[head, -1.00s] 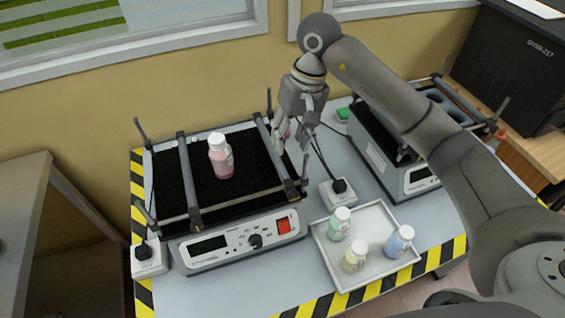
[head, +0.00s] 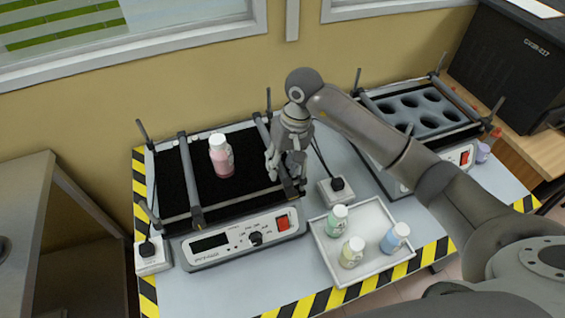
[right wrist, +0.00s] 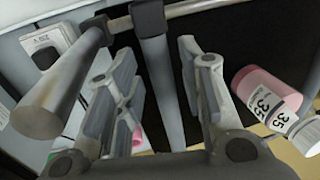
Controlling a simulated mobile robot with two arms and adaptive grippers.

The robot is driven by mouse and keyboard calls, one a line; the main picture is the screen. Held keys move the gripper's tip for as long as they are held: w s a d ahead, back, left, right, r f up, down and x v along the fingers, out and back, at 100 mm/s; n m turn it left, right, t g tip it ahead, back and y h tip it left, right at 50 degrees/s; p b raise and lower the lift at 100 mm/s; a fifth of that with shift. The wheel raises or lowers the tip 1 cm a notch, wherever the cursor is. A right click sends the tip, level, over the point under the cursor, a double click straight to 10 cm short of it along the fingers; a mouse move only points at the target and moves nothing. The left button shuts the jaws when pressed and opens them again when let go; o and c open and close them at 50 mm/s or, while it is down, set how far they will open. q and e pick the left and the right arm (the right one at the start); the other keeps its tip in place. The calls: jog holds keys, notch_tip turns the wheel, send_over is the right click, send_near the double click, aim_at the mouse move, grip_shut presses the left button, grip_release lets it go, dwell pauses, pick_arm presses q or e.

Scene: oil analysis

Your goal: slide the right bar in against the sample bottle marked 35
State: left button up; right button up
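The sample bottle marked 35 (head: 221,156), pink with a white cap, stands upright on the black mat of the left shaker (head: 245,236). Its label shows in the right wrist view (right wrist: 262,100). The right bar (head: 262,128) lies to the right of the bottle, with a gap between them; my right gripper hides its middle. My right gripper (head: 284,172) is over this bar, fingers down. In the right wrist view the bar (right wrist: 161,80) runs between the two spread fingers (right wrist: 165,92). The left bar (head: 190,180) is left of the bottle. My left gripper is not in view.
A white tray (head: 328,258) with green, yellow and blue bottles stands in front. A power socket (head: 334,192) is right of the shaker. Upright posts rise at the shaker corners.

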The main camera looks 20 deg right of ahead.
grip_shut()
jog(key=shift+a+b, duration=0.3)
jog(key=a+b, duration=0.3)
jog(key=a, duration=0.3)
jog(key=a+b, duration=0.3)
jog(key=a, duration=0.3)
jog(key=shift+s+a+f+b, duration=0.15)
jog(key=shift+s+b, duration=0.05)
jog(key=shift+b, duration=0.15)
jog(key=shift+a, duration=0.6)
jog(key=shift+r, duration=0.2)
jog(key=shift+o, duration=1.4)
grip_release()
notch_tip(320, 180, up, 12)
jog(key=d, duration=0.2)
jog(key=shift+d, duration=0.15)
